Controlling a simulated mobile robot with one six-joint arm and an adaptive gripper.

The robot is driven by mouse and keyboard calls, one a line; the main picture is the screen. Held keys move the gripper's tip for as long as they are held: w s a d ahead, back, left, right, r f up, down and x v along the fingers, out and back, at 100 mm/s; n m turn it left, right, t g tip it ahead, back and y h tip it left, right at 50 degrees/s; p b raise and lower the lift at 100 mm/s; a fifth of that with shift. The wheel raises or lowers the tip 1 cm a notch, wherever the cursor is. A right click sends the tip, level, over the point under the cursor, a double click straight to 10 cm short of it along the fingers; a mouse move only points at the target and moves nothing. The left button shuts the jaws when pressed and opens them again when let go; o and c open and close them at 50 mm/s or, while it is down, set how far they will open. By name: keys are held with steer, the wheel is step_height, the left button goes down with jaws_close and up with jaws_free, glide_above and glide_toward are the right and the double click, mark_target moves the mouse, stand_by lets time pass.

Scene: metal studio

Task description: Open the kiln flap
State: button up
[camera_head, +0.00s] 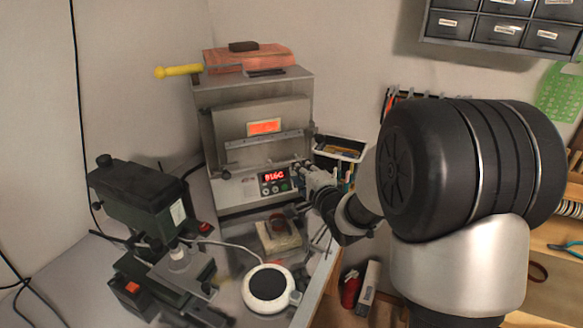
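The kiln (205,92) is a grey metal box at the back of the bench. Its front flap (235,124) has a small glowing orange window and a long bar handle (250,141) along its lower part. The flap looks shut against the front. Below it is a panel with a red lit display (273,176) and buttons. My gripper (294,188) comes in from the right, in front of the panel's right side and below the handle's right end. Its fingers look spread apart with nothing between them. Whether a finger touches the kiln cannot be told.
A dark bench machine (135,195) stands at left. A round white-rimmed device (268,288) with a cable and a small pale block (278,237) lie in front of the kiln. A tool holder (340,148) stands close at right. A yellow-handled tool (178,71) sticks out from the kiln top.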

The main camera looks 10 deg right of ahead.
steer(key=b+x, duration=0.1)
steer(key=x, duration=0.6)
steer(key=shift+w, duration=0.2)
steer(key=shift+c, duration=0.3)
jaws_close()
